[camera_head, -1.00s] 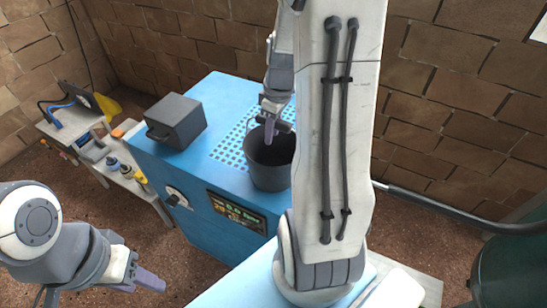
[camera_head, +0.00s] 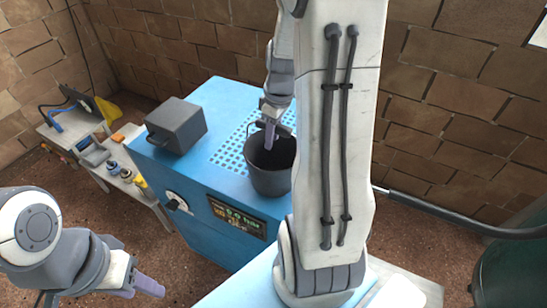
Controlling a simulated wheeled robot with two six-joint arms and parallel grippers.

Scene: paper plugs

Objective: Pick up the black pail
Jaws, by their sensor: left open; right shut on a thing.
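The black pail (camera_head: 271,178) stands upright on, or just above, the blue machine's top near its front edge; I cannot tell whether it touches. My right gripper (camera_head: 269,140) points down at the pail's far rim and is shut on the pail, its purple finger showing over the opening. My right arm hides part of the pail's right side. My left gripper (camera_head: 150,286) is open and empty at the lower left, away from the machine.
The blue machine (camera_head: 200,95) has a perforated grid and a display on its front. A dark grey box (camera_head: 177,125) sits left of the pail. A side bench (camera_head: 108,165) with bottles and tools stands further left. Brick walls close off the back.

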